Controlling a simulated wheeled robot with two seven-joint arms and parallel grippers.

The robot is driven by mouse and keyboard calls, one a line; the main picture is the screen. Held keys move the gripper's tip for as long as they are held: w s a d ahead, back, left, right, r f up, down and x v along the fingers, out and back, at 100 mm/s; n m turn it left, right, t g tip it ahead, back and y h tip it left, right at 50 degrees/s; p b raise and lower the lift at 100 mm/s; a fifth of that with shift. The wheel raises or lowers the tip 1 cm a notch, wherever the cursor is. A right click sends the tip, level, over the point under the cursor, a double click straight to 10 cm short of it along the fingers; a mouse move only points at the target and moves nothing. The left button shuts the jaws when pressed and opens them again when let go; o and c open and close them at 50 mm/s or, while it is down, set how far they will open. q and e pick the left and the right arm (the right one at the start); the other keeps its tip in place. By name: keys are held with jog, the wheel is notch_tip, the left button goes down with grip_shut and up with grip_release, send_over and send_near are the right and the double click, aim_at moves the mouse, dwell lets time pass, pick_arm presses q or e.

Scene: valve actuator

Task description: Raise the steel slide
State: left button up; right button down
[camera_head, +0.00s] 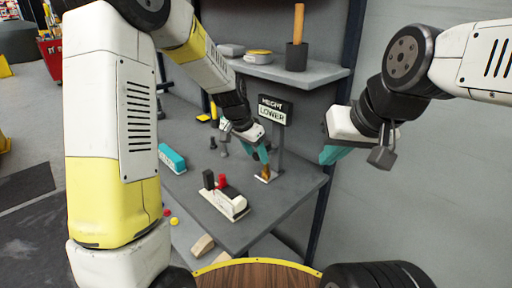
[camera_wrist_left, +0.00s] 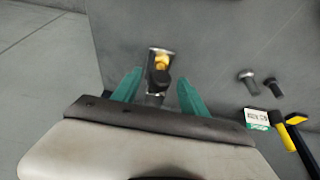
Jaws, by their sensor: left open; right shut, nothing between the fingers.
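A small fixture with a brass-coloured piece (camera_head: 265,174) on a pale base plate stands near the right edge of the grey bench. In the left wrist view its yellow piece (camera_wrist_left: 161,62) and a dark round-topped part (camera_wrist_left: 159,79) show between my fingers. I cannot tell which part is the steel slide. A sign (camera_head: 272,110) reading "HEIGHT LOWER" stands on a post behind it. My left gripper (camera_head: 262,155) is open just above the fixture, its teal fingers (camera_wrist_left: 157,92) either side of the dark part; contact is unclear. My right gripper (camera_head: 332,154) is shut and empty, right of the bench.
On the bench (camera_head: 283,205) are a teal block (camera_head: 172,158) and a white device (camera_head: 228,201) with black and red knobs. A shelf (camera_head: 285,70) holds a cup with a wooden handle.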

pick_arm(q)
jog(key=shift+r, duration=0.1)
jog(key=v, duration=0.7)
jog(key=shift+r, duration=0.25)
jog(key=shift+s+a, duration=0.15)
jog(key=s+a+r+n+t, duration=0.1)
jog(key=s+a+r+n, duration=0.1)
jog(key=s, duration=0.5)
jog(key=s+a+r+n+t, duration=0.1)
jog(key=s+a+r+n, duration=0.2)
jog(key=s, duration=0.5)
jog(key=s+a+r+n+t+y, duration=0.1)
jog(key=s+a+r+n, duration=0.2)
jog(key=s+a, duration=0.3)
jog(key=shift+s+a+r, duration=0.2)
jog(key=shift+s+r, duration=0.25)
jog(key=shift+s, duration=0.75)
